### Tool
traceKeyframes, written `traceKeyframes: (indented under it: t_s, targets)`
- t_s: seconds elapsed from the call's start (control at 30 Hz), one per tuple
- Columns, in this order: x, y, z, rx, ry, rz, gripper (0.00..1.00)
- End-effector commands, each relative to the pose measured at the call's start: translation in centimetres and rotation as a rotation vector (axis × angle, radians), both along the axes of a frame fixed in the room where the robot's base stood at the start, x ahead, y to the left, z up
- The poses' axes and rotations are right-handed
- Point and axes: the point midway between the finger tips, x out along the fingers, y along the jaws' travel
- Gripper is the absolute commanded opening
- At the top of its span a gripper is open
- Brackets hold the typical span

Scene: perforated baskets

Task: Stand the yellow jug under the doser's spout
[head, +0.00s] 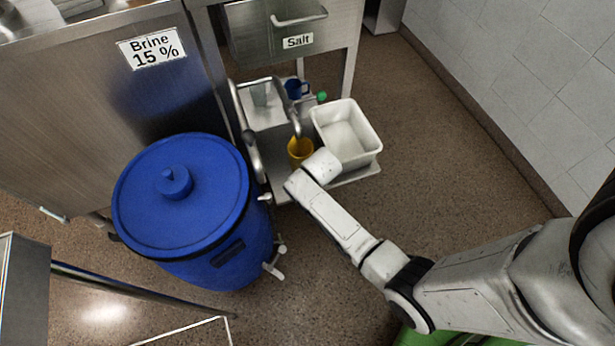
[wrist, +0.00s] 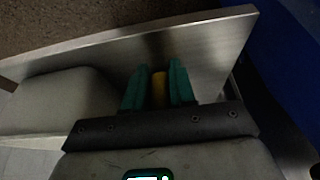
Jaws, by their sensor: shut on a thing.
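The yellow jug (head: 299,148) is at the low metal shelf, beside the white tub. In the wrist view a yellow part of it (wrist: 159,90) shows between the two teal fingers of my gripper (wrist: 157,85), which are shut on it. In the head view the fingers are hidden behind my wrist. The doser's curved metal spout (head: 296,126) comes down just behind the jug's rim in the head view. I cannot tell whether its tip is over the jug's opening, or whether the jug's base touches the shelf.
The white tub (head: 347,134) stands close on the jug's right. A blue lidded barrel (head: 190,215) with taps stands to the left. A blue mug (head: 296,89) and a green item (head: 322,96) are behind. The metal shelf (head: 350,178) has a narrow free front edge.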

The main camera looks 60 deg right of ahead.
Motion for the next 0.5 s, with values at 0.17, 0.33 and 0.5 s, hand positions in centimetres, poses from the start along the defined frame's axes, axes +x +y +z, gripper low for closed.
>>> traceKeyframes:
  t_s: [0.17, 0.33, 0.5]
  targets:
    - [1.4, -1.0, -1.2, 0.0, 0.002, 0.0, 0.0]
    - [1.5, -1.0, -1.5, -0.001, -0.001, 0.001, 0.0]
    - [1.4, -1.0, -1.5, -0.001, -0.001, 0.001, 0.0]
